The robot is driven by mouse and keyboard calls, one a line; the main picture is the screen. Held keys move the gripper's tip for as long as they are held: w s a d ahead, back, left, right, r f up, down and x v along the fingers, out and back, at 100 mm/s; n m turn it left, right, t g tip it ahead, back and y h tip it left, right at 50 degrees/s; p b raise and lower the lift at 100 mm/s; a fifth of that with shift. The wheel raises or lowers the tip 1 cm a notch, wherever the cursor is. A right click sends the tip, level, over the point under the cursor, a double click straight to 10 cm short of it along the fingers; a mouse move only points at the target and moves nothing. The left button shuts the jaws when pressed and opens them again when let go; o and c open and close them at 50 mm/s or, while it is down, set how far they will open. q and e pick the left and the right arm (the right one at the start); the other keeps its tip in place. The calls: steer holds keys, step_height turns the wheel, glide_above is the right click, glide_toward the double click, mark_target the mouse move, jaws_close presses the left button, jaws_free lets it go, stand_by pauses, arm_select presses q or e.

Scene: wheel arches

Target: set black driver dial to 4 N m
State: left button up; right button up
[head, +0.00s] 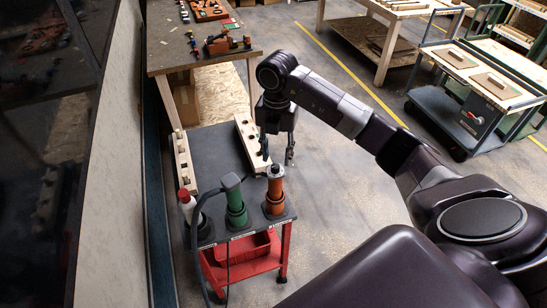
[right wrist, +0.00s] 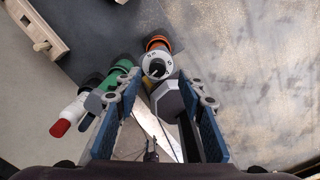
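A round dial (right wrist: 156,67) with a white ring and a dark centre shows in the right wrist view, marked "N m" and "5". It lies in front of the orange tool (right wrist: 157,44); I cannot tell whether it belongs to a black driver. A grey six-sided piece (right wrist: 170,98) shows just below the dial, near the right-hand finger. My left gripper is not in view.
A green tool (head: 236,205) with a cable and a white, red-topped tool (head: 188,206) stand beside the orange one on the dark cart (head: 213,152). Wooden racks (head: 184,160) line its sides. A red bin (head: 243,248) sits below. A wooden bench (head: 170,62) is behind.

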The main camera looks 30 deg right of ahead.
mark_target(275, 166)
steer(key=f, duration=0.1)
steer(key=f+p, duration=0.1)
steer(key=f, duration=0.1)
steer(key=shift+w+f, duration=0.2)
steer(key=shift+f, duration=0.35)
steer(key=c, duration=1)
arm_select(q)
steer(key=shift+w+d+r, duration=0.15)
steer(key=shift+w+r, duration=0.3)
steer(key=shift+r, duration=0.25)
arm_select(e)
jaws_close()
